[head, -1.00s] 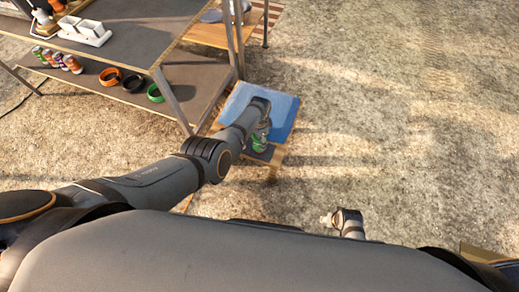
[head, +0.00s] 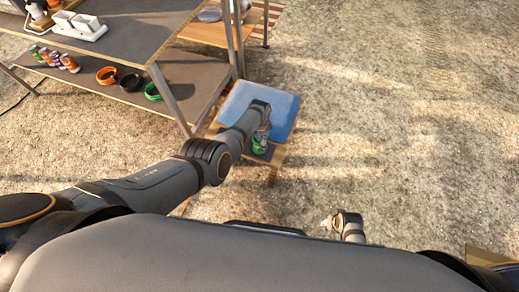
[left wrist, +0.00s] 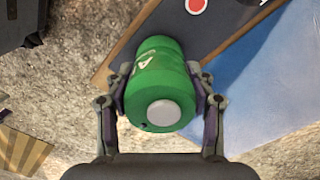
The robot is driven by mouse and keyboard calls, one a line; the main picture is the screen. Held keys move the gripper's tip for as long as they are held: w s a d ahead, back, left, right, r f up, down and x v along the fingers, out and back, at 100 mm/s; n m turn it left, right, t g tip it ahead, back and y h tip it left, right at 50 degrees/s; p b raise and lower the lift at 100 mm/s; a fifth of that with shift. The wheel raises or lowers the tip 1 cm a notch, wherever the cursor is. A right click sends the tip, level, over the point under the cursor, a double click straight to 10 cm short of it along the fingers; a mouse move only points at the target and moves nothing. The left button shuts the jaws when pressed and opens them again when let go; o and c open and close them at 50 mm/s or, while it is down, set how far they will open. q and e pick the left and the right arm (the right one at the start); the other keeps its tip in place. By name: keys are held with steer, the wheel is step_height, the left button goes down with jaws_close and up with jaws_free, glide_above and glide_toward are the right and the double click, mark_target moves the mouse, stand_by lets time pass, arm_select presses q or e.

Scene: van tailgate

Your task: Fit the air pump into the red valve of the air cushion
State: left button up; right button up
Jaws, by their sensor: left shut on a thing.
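My left gripper (left wrist: 162,95) is shut on the green air pump (left wrist: 158,65), a short cylinder with a pale round end facing the wrist camera. The pump also shows below the gripper in the head view (head: 259,144). The blue air cushion (head: 281,109) lies flat on a small wooden table, beyond the pump; it also fills the right of the left wrist view (left wrist: 262,85). A red disc with a white rim (left wrist: 195,6), perhaps the red valve, shows on a dark surface past the pump, apart from it. My right gripper (head: 328,223) is small and low in the head view; its jaws are unclear.
The small table (head: 279,159) has a wooden edge and dark top. A two-level shelf (head: 125,50) stands at the upper left with cans (head: 57,61), coloured rings (head: 130,81) and a white holder (head: 80,27). Open gravel (head: 420,120) lies to the right.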

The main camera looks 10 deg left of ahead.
arm_select(q)
steer(key=o, duration=1.5)
step_height(320, 180, up, 5)
steer(key=p, duration=0.5)
steer(key=shift+r, duration=0.1)
steer(key=d, duration=0.1)
steer(key=f+b, duration=0.1)
steer(key=d+b, duration=0.1)
steer(key=shift+s+d+f, duration=0.25)
steer(key=shift+d+f, duration=0.05)
steer(key=shift+f, duration=0.1)
step_height(320, 180, up, 27)
steer(key=a+p, duration=0.1)
steer(key=p, duration=2.4)
steer(key=shift+w+a, duration=0.15)
steer(key=shift+a, duration=0.05)
steer(key=shift+f, duration=0.15)
